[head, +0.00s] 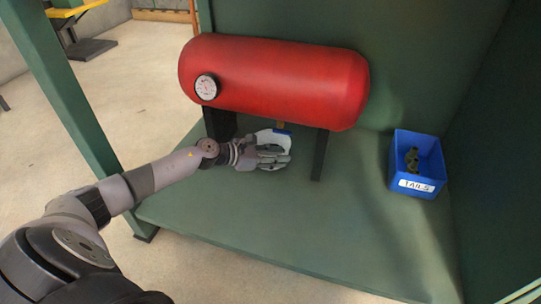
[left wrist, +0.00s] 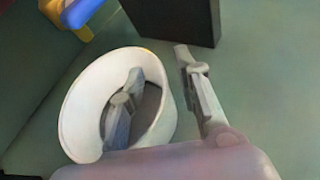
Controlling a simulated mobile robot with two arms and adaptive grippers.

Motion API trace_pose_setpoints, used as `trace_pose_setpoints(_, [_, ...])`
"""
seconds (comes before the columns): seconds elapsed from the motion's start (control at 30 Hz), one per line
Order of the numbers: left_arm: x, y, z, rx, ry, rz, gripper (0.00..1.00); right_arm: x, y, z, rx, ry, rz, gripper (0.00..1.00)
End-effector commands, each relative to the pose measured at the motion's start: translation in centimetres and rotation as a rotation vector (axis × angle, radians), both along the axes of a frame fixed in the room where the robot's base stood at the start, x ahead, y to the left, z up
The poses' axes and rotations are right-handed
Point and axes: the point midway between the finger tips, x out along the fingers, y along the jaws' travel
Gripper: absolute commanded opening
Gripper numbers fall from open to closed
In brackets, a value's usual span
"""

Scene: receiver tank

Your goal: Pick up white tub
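The white tub (head: 270,135) is on the green floor plate below the red tank, partly hidden by my left gripper (head: 273,158). In the left wrist view the white tub (left wrist: 80,108) shows its open mouth and dark inside. My left gripper (left wrist: 163,98) straddles the tub's wall there, with one finger inside the mouth and the other outside to the right. The fingers are apart, and a gap shows between the outer finger and the wall. My right gripper is in neither view.
The red tank (head: 280,80) with a round gauge (head: 207,87) stands close above on dark legs (head: 319,155). A blue bin (head: 418,186) labelled TAILS, with dark pieces inside, stands at the right. A blue and yellow thing (left wrist: 82,12) is beside the tub. The front plate is clear.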

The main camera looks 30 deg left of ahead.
Motion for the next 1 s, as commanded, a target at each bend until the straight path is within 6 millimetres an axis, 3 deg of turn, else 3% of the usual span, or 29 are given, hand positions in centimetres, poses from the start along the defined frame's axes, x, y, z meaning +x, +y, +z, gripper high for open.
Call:
trace_pose_setpoints(0.13, [-0.03,0.02,0.02,0.0,0.0,0.0,0.3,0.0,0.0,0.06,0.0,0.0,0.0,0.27])
trace_pose_setpoints(0.6, [-0.05,0.03,0.01,0.0,0.0,0.0,0.0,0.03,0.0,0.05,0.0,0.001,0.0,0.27])
trace_pose_setpoints(1.0, [-0.05,0.04,0.01,0.0,0.0,0.0,0.0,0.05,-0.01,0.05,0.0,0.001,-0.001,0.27])
